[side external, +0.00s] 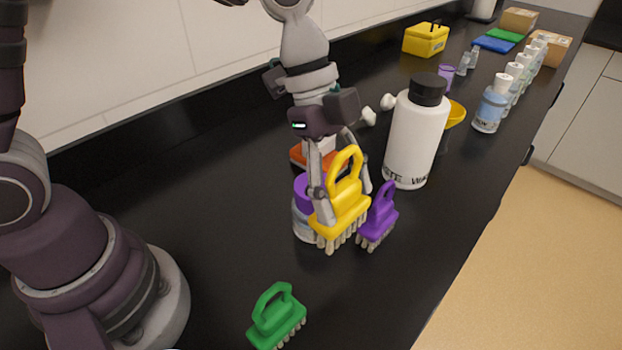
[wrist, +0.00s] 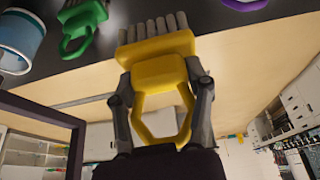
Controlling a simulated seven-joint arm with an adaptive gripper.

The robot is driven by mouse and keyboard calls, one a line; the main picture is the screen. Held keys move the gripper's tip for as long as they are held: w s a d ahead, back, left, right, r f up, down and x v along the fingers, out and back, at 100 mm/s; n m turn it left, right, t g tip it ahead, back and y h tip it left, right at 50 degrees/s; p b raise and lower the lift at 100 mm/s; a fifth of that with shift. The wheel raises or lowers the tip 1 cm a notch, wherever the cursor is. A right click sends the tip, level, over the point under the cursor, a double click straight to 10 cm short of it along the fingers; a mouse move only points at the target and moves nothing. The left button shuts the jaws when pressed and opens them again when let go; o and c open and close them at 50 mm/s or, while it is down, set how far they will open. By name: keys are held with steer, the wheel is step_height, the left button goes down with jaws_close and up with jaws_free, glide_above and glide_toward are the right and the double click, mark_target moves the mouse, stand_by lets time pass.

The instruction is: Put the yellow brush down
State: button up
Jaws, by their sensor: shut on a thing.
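The yellow brush (side external: 341,214) has a loop handle on top and grey bristles below. My gripper (side external: 342,197) is shut on it, with a finger on each side of its body. In the side view the brush is upright, in front of a purple-lidded jar and beside the purple brush; I cannot tell whether its bristles touch the counter. In the wrist view the yellow brush (wrist: 160,72) fills the middle between the two fingers of my gripper (wrist: 160,88), its bristles pointing to the top of the picture.
A purple brush (side external: 378,217) stands close at the right. A purple-lidded jar (side external: 302,195) is partly hidden behind. A large white bottle (side external: 412,140) stands behind right. A green brush (side external: 277,318) is at the front. The black counter (side external: 390,290) is clear at front right, up to its edge.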

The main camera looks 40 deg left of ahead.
mark_target(344, 186)
step_height(344, 186, up, 3)
steer(key=shift+r, duration=0.2)
steer(key=w+a+n+t+y, duration=0.1)
steer(key=w+a+n+t, duration=0.1)
steer(key=a+n, duration=0.8)
steer(key=w+a+n+t+y, duration=0.15)
steer(key=a+n, duration=0.25)
steer(key=a, duration=1.3)
steer(key=shift+m+t, duration=0.3)
steer(key=shift+t, duration=0.05)
steer(key=f, duration=1.4)
steer(key=shift+s+d+f, duration=0.2)
steer(key=shift+d+f, duration=0.1)
steer(key=shift+f, duration=0.05)
steer(key=shift+f, duration=0.1)
steer(key=o, duration=1.1)
steer(key=shift+o, duration=0.2)
